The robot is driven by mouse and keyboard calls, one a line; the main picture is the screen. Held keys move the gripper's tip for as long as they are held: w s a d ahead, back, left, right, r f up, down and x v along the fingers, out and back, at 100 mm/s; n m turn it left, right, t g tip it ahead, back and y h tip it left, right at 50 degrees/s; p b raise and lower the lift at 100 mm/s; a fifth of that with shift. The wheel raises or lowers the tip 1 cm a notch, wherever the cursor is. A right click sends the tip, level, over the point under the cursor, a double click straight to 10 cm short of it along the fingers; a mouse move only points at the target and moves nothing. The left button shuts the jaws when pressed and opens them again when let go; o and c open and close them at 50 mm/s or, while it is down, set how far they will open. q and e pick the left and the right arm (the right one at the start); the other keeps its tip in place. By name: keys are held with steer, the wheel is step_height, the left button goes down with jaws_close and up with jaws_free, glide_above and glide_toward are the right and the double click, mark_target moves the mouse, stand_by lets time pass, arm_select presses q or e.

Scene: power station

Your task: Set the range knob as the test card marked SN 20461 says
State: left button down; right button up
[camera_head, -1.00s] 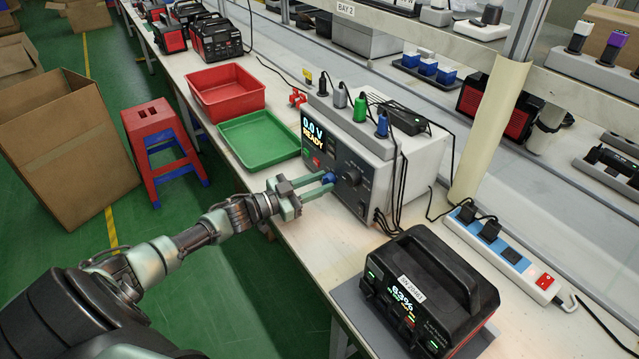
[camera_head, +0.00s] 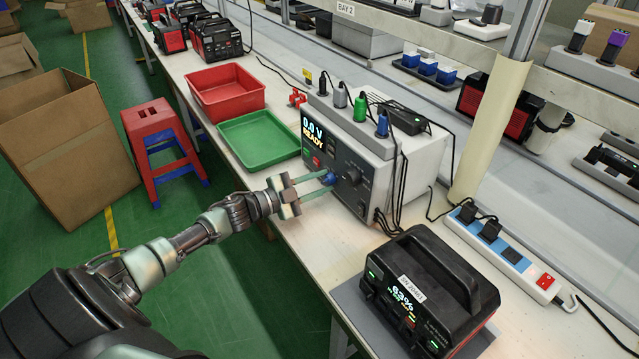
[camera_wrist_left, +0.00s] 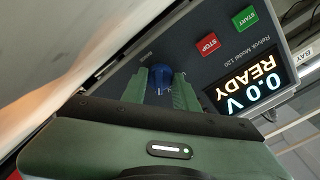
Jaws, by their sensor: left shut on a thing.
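The tester (camera_head: 372,140) is a grey box on the bench, its screen (camera_head: 313,132) reading "0.0 V READY". A blue knob (camera_wrist_left: 161,77) sits low on its front panel; the head view shows it too (camera_head: 329,178). My left gripper (camera_head: 322,183) reaches it from the left, its green fingers shut on the blue knob, one on each side. A dark knob (camera_head: 352,177) is to its right on the panel. Red STOP (camera_wrist_left: 208,43) and green START (camera_wrist_left: 245,18) buttons show in the wrist view. A black power station (camera_head: 425,290) bears a white label, too small to read surely. My right gripper is not in view.
A green tray (camera_head: 258,139) and a red bin (camera_head: 228,92) stand left of the tester. A power strip (camera_head: 500,250) lies to the right. Cables run from the tester's top and side. A red and blue stool (camera_head: 150,125) stands on the floor.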

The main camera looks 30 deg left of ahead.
arm_select(q)
steer(key=shift+m, duration=0.7)
steer(key=c, duration=1.1)
jaws_free()
steer(key=shift+v, duration=3.95)
